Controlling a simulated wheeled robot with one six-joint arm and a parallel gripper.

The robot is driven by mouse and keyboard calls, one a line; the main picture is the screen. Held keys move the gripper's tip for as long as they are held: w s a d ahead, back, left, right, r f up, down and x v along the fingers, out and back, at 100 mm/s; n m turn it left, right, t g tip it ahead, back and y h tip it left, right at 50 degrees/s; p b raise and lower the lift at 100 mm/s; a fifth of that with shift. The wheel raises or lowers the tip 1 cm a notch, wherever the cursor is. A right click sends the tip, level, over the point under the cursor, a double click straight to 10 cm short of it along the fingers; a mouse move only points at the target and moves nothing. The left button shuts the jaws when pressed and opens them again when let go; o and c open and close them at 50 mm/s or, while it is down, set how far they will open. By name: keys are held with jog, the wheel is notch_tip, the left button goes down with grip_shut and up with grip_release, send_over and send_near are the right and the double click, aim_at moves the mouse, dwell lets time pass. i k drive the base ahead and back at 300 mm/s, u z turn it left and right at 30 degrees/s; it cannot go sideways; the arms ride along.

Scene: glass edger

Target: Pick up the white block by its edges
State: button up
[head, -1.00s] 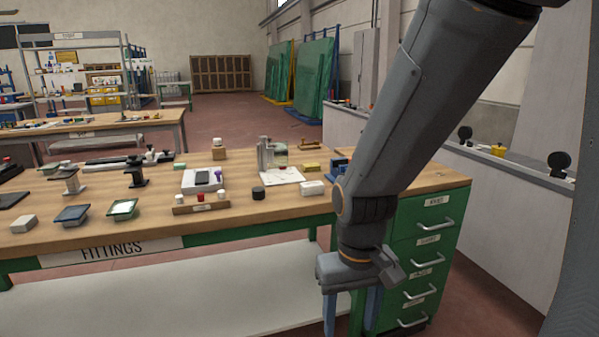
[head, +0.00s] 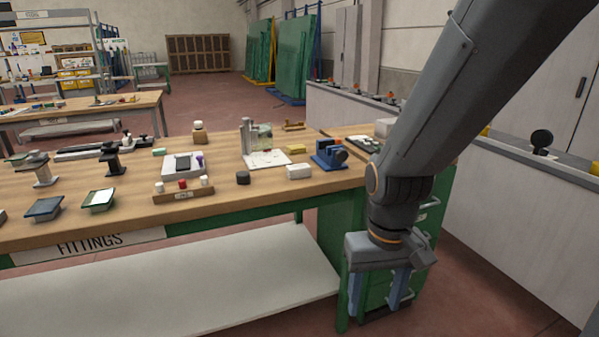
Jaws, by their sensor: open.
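A small white block (head: 299,171) lies on the wooden bench top (head: 230,211), near its front edge and right of a black round piece. My gripper (head: 377,291) hangs with its fingers pointing down, open and empty. In the picture it is right of and below the white block, in front of the green drawer unit at the bench's right end. It is clear of the block and touches nothing that I can see.
A dark round piece (head: 243,178) and a rack with red and white caps (head: 184,191) are left of the block. A blue device (head: 329,153), a yellow block (head: 296,149) and a clear stand (head: 262,145) are behind it. Green drawers (head: 428,215) stand below the bench's right end.

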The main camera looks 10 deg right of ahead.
aim_at(294, 171)
jog(key=z, duration=0.15)
jog(key=k, duration=0.6)
jog(key=z, duration=0.3)
jog(key=i, duration=1.3)
jog(key=u, duration=0.5)
